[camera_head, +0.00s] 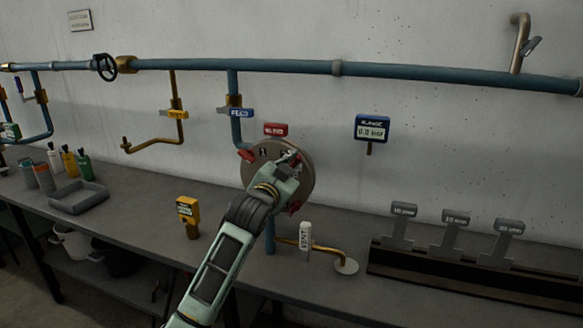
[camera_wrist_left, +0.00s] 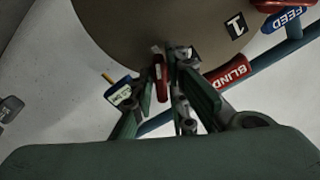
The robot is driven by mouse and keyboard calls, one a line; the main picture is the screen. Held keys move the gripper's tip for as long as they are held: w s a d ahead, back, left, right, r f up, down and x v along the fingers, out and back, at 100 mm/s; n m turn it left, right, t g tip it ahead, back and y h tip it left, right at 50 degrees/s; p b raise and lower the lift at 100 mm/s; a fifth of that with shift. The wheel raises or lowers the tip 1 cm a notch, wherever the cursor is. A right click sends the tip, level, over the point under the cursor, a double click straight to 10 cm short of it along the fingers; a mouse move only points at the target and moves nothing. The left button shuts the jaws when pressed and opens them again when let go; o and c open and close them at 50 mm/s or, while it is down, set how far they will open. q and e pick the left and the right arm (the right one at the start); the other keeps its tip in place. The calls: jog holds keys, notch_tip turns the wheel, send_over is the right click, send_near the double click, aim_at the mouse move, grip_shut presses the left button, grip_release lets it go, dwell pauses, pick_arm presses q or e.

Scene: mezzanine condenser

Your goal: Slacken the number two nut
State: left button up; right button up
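The round grey-brown flange disc (camera_head: 303,182) hangs on the blue pipe in the middle of the head view. A black "1" label (camera_head: 262,152) is on it; a second label beside it is mostly hidden by my gripper. Red handled parts show at its rim, at upper left (camera_head: 246,156) and lower right (camera_head: 294,207). My left gripper (camera_head: 290,160) reaches to the disc's upper right. In the wrist view its fingers (camera_wrist_left: 166,80) stand either side of a red part (camera_wrist_left: 160,72) at the disc's edge. Whether they press on it is unclear. My right gripper is out of view.
A red "BLIND" tag (camera_head: 275,129) and blue "FEED" tag (camera_head: 240,113) are above. A blue gauge (camera_head: 372,128) is right of the disc. A white "VENT" handle (camera_head: 306,236), yellow meter (camera_head: 188,215), grey tray (camera_head: 78,198) and dark rack (camera_head: 470,275) are on the bench.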

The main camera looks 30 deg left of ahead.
pick_arm(q)
grip_shut()
jog(key=shift+r+n+p, duration=0.1)
jog(key=shift+n+p, duration=0.7)
jog(key=shift+n, duration=0.1)
jog(key=n+p, duration=0.4)
jog(key=n, duration=0.2)
jog(key=shift+d, duration=0.1)
jog(key=n+p, duration=0.4)
jog(key=n, duration=0.1)
jog(key=shift+n, duration=0.3)
jog(key=shift+n+p, duration=1.25)
jog(key=shift+n, duration=0.65)
